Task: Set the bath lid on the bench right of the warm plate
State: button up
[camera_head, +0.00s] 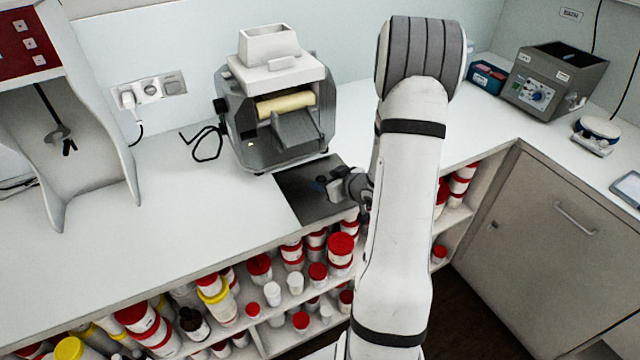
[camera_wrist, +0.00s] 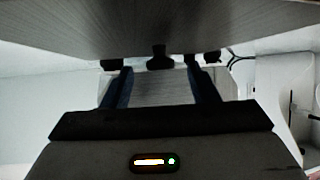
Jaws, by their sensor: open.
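A flat dark grey plate (camera_head: 300,194), which looks like the bath lid, lies in front of the mill by the bench's front edge. In the wrist view, a broad grey surface (camera_wrist: 160,25), probably the same plate, fills the top. A dark knob (camera_wrist: 160,58) shows at its edge. My gripper (camera_head: 322,186) is low over the plate, pointing left. Its blue fingers (camera_wrist: 160,85) are spread, with the knob in line between them; contact cannot be told. The grey bath (camera_head: 555,82) stands open at the back right. A small round-topped device (camera_head: 598,130) may be the warm plate.
The cream mill (camera_head: 275,105) stands just behind the plate. A white hood (camera_head: 90,110) is at the left. A dark blue box (camera_head: 487,76) stands left of the bath. Shelves below hold several tubs (camera_head: 341,245). The left bench (camera_head: 170,210) has clear room.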

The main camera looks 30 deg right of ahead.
jog(key=shift+x, duration=0.75)
jog(key=shift+c, duration=0.3)
grip_shut()
